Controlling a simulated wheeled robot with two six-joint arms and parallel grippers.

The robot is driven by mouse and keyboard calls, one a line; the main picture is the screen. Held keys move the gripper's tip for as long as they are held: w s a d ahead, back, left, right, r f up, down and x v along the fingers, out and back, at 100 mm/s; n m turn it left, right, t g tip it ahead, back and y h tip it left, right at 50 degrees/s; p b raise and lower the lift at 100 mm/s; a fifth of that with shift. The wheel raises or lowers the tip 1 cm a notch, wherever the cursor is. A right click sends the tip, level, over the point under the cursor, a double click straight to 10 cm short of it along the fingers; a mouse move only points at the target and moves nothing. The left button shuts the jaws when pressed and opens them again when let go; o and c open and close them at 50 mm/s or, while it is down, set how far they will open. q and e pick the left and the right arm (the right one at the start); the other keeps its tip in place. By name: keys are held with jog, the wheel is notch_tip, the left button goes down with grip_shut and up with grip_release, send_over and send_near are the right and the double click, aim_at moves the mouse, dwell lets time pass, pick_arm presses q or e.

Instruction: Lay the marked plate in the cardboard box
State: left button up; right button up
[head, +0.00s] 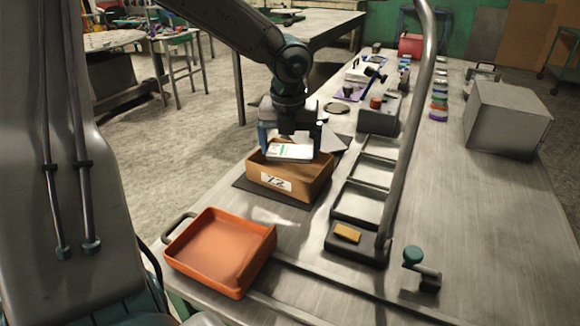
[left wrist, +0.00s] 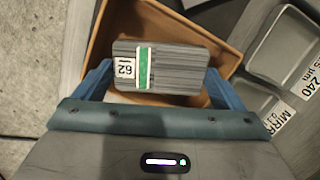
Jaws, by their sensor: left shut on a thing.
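The marked plate (head: 290,151) is pale in the head view. In the left wrist view it is a grey ribbed plate (left wrist: 180,66) with a green stripe and a white label reading 62. My left gripper (head: 289,140) is shut on the plate and holds it over the cardboard box. The cardboard box (head: 315,182) is brown, open at the top, with a white label on its front. Its rim also shows in the left wrist view (left wrist: 198,18). The plate hides much of the box's inside. I cannot tell how far the plate is below the rim. My right gripper is not in view.
An orange tray (head: 222,250) stands at the front left of the bench. A dark rack of trays (head: 358,203) stands right of the box, beside a tall curved metal tube (head: 408,120). A grey block (head: 505,117) is at the right. Bare bench lies between tube and block.

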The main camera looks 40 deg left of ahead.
aim_at(290, 154)
pick_arm(q)
notch_tip(290, 154, down, 4)
jog(key=shift+f, duration=0.4)
jog(key=shift+b, duration=0.3)
jog(key=o, duration=1.3)
jog(key=shift+f, duration=0.1)
